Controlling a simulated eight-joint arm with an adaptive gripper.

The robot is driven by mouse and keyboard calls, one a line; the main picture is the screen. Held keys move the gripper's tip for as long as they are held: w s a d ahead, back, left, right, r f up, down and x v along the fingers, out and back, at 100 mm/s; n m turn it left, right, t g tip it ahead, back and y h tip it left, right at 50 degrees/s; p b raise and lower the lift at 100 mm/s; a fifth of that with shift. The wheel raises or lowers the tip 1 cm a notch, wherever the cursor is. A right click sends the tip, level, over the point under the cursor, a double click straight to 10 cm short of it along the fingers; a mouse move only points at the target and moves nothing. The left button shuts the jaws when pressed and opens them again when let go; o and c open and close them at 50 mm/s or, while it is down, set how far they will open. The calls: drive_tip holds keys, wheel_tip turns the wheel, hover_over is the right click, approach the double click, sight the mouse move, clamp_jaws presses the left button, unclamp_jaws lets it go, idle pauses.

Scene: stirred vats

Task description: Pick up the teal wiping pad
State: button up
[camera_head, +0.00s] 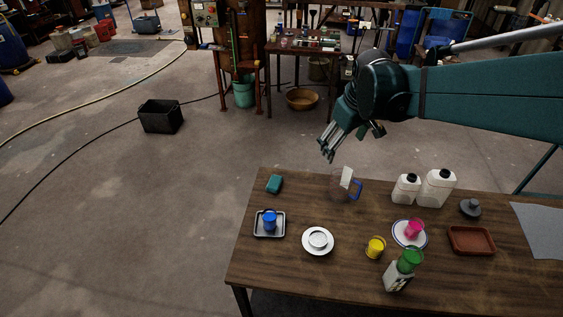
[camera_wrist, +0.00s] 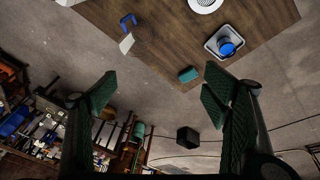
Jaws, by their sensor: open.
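The teal wiping pad (camera_head: 274,184) lies flat near the far left corner of the wooden table (camera_head: 330,288). The pad also shows in the wrist view (camera_wrist: 188,75), beyond the spread fingers and close to the table edge. My gripper (camera_head: 328,142) is open and empty. It hangs in the air above and beyond the table's far edge, to the right of the pad in the head view and well apart from it. In the wrist view its green fingers (camera_wrist: 160,98) stand wide apart with nothing between them.
Near the pad are a metal tray (camera_head: 257,234) with a blue cup (camera_head: 269,220), and a clear jug (camera_head: 341,188) with a blue handle. A white plate (camera_head: 318,250), white bottles (camera_head: 437,188) and a brown tray (camera_head: 471,240) stand farther right. The front left tabletop is bare.

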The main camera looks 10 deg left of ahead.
drive_tip(key=w+a+f+n+g, duration=0.2)
drive_tip(key=w+a+f+n, duration=0.2)
drive_tip(key=w+a+f, duration=0.75)
drive_tip(key=n+g+b, duration=0.2)
drive_tip(key=n, duration=0.2)
approach(274, 181)
drive_tip(key=shift+s+d+f+h, duration=0.1)
drive_tip(key=shift+s+d+h, duration=0.05)
drive_tip(key=shift+s+h, duration=0.35)
drive_tip(key=shift+a+f, duration=0.25)
drive_tip(key=shift+f, duration=0.15)
drive_tip(key=shift+f, duration=1.3)
drive_tip(key=shift+f, duration=0.1)
drive_tip(key=shift+w+a+f, duration=0.1)
drive_tip(key=shift+f, duration=1.15)
drive_tip(key=shift+w+f, duration=0.1)
drive_tip(key=shift+f, duration=1.15)
